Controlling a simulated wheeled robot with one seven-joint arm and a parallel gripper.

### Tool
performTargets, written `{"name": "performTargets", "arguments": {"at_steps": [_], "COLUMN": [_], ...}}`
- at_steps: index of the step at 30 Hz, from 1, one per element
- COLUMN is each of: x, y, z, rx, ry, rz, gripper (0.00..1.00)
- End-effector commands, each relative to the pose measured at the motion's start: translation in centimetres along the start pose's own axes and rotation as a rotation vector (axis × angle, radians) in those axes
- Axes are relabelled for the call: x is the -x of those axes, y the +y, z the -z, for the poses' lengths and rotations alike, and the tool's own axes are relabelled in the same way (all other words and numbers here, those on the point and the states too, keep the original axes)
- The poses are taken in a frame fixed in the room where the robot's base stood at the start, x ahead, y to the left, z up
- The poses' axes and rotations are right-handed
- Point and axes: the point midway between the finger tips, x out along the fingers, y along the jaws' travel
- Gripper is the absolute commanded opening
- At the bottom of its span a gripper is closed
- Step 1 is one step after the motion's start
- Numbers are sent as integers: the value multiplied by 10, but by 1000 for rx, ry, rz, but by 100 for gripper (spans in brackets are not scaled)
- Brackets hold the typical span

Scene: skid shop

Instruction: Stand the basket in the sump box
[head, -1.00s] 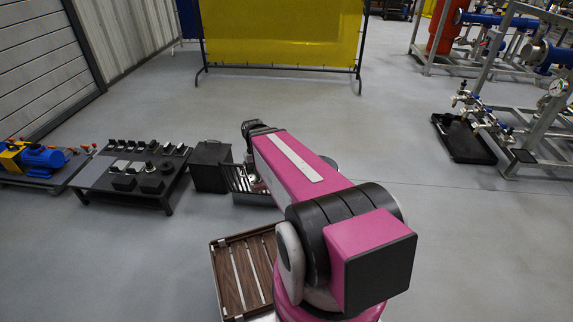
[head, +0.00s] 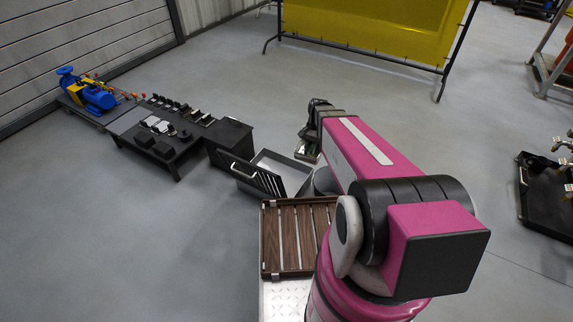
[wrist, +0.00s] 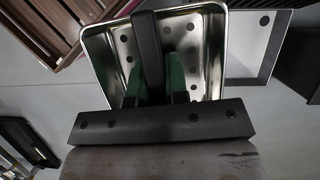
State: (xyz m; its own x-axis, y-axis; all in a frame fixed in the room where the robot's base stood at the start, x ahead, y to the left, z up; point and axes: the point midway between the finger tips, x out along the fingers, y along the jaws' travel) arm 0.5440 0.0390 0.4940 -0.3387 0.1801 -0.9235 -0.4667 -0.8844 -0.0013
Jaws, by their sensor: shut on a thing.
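My gripper (wrist: 164,68) has green fingers shut on the dark handle bar (wrist: 148,45) of the basket. The basket (wrist: 211,45) is a shiny metal pan with round holes, empty inside in the wrist view. In the head view only a bit of the basket (head: 307,152) shows below my wrist; my arm hides the rest. The sump box (head: 293,167) is a grey open box on the floor, left of and nearer than the basket. In the wrist view the sump box (wrist: 257,45) shows at the upper right, beside the basket. The basket appears clear of it.
A dark slatted panel (head: 258,180) slants along the box's left side. A dark cabinet (head: 230,140) and a low table (head: 155,160) with small parts stand left. A brown slatted tray (head: 285,265) is close in front. The floor behind, toward the yellow screen (head: 370,30), is clear.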

Motion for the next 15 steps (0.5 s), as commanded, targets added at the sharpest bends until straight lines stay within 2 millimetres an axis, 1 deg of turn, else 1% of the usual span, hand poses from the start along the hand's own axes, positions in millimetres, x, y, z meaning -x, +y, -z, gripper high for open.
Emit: {"name": "performTargets", "arguments": {"at_steps": [1, 3, 5, 6, 8, 9, 11, 15], "x": [-17, -36, -54, -66, -84, -96, -115, -158], "y": [-19, -39, -56, -66, -83, -93, -108, -140], "z": [25, 47, 65, 76, 94, 104, 121, 156], "rx": [-93, -234, -358, -441, -566, -651, -776, -1061], "ry": [-4, -3, -3, -3, -3, -3, -2, -1], "rz": [38, 97, 149, 183, 235, 269, 322, 439], "gripper": [0, 0, 0, 0, 0, 0, 0, 0]}}
